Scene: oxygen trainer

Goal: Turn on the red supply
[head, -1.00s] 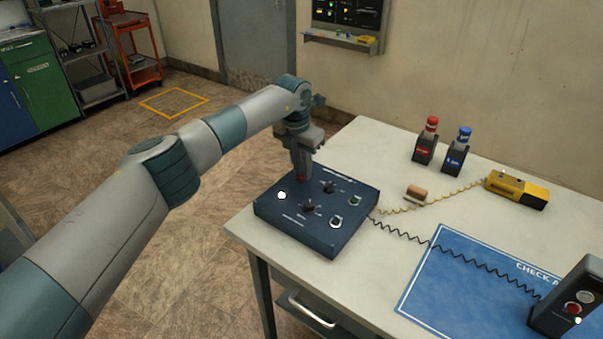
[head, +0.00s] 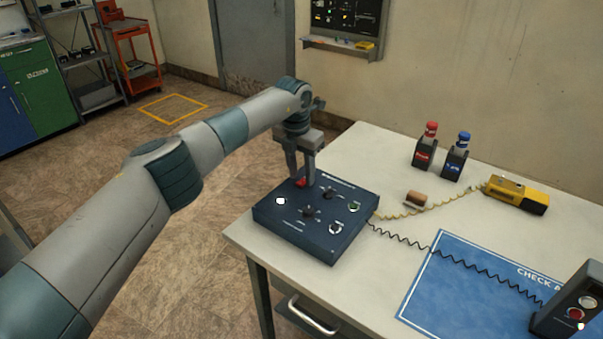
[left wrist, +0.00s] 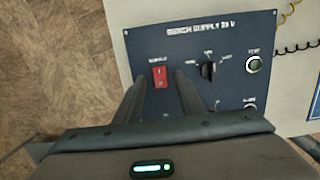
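The dark blue supply box (head: 300,247) sits on the near left corner of the table. In the left wrist view its panel (left wrist: 225,92) reads "BENCH SUPPLY". A red rocker switch (head: 300,183) is at the panel's far left part; it also shows in the left wrist view (left wrist: 159,76). I cannot tell which side is pressed. My left gripper (head: 301,180) points down over the switch, open and empty. In the left wrist view the fingers (left wrist: 155,82) lie on either side of the switch, apart from each other. My right gripper is not in view.
Black knobs, a green button (head: 354,207) and a white-ringed button (head: 336,228) share the panel. A blue mat (head: 470,290) lies right.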

